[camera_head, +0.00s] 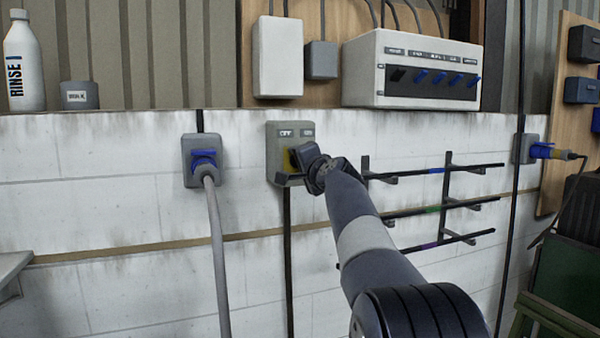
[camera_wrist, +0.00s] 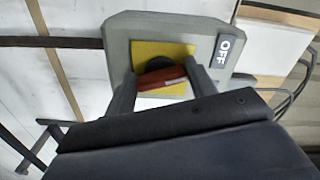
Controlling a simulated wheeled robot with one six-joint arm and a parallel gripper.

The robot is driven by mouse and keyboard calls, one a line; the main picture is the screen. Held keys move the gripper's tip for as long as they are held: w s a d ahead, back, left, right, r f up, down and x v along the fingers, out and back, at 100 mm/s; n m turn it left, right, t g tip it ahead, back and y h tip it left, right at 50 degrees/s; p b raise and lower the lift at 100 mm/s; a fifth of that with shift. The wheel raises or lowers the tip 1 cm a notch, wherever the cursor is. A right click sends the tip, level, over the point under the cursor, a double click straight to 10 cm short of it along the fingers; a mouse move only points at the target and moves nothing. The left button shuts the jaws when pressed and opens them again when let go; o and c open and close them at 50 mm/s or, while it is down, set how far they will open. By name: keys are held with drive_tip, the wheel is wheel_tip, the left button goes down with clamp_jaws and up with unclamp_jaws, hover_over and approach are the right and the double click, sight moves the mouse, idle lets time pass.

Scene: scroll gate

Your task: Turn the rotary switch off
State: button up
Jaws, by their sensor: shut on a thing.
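The rotary switch is a grey wall box (camera_head: 274,135) in the head view, with an OFF label at its upper left and a second label at its upper right. In the wrist view the box (camera_wrist: 120,30) shows a yellow plate (camera_wrist: 150,50) and a red handle (camera_wrist: 162,77) on a dark round hub. The OFF label (camera_wrist: 224,50) is at the right in that view. My gripper (camera_head: 298,165) is at the front of the box. In the wrist view its two fingers (camera_wrist: 163,85) are shut on the red handle, one at each end. My gripper hides the handle in the head view.
A blue plug with a grey cable (camera_head: 203,160) sits in a socket to the left. A rack of thin rods (camera_head: 440,190) juts out close at the right of my arm. A breaker box (camera_head: 415,68) hangs above. A bottle (camera_head: 24,60) stands on the ledge.

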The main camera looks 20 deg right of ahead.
drive_tip(key=shift+f+n+b, duration=0.2)
drive_tip(key=shift+n+b, duration=0.85)
drive_tip(key=shift+n, duration=0.75)
drive_tip(key=o, duration=1)
drive_tip(key=shift+r, duration=0.1)
drive_tip(key=s+b, duration=0.3)
drive_tip(key=s, duration=0.7)
drive_tip(key=shift+s+b, duration=0.35)
drive_tip(key=shift+s, duration=0.05)
drive_tip(key=shift+w, duration=0.1)
